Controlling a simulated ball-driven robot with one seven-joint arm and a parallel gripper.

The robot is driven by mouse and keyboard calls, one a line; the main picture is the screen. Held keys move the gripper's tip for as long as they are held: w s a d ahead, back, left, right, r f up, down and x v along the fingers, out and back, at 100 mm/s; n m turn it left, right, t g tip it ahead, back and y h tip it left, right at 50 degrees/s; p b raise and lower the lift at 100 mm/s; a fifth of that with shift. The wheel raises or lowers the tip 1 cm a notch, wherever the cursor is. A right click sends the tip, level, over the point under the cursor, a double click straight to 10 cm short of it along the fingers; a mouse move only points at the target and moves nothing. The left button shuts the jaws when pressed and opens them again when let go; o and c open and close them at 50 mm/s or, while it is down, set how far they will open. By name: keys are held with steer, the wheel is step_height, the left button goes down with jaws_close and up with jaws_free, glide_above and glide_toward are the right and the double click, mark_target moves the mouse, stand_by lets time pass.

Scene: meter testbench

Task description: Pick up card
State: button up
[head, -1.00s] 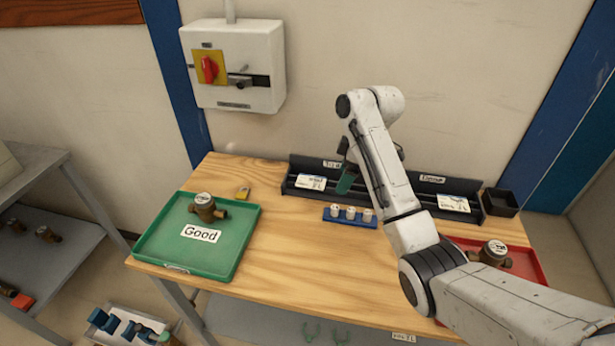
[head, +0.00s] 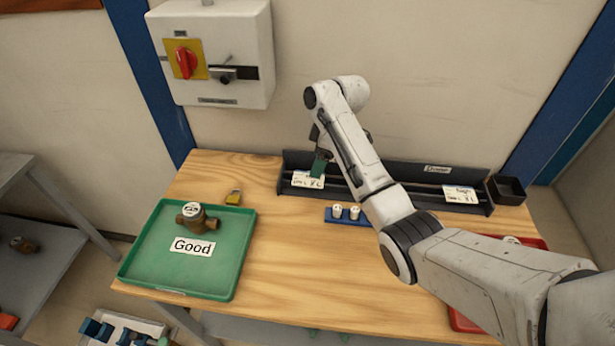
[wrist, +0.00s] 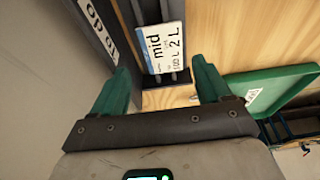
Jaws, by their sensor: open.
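My gripper (head: 318,168) is open, with green fingers pointing down over the left end of the black rack (head: 400,178). A white card (head: 300,180) with a blue edge lies there, partly covered by a finger in the head view. In the wrist view the card (wrist: 165,48) reads "mid" and "2 L". It lies beyond and between the two open fingertips (wrist: 160,70), and no contact shows. A second white card (head: 462,194) lies at the right end of the rack.
A blue holder (head: 346,222) with white pieces stands in front of the rack. A green tray (head: 225,265) with a brass meter (head: 197,217) is at the left, a padlock (head: 233,197) behind it. A black box (head: 507,188) and red tray (head: 458,318) are at the right.

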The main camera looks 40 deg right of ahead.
mark_target(308, 178)
steer(key=x, duration=0.2)
steer(key=p+x, duration=0.1)
steer(key=x, duration=0.1)
steer(key=shift+w+a+f, duration=0.1)
steer(key=shift+w+a, duration=0.1)
steer(key=shift+a, duration=0.25)
steer(key=shift+w+f, duration=0.1)
steer(key=shift+f, duration=0.45)
steer(key=shift+c, duration=0.4)
steer(key=c, duration=0.7)
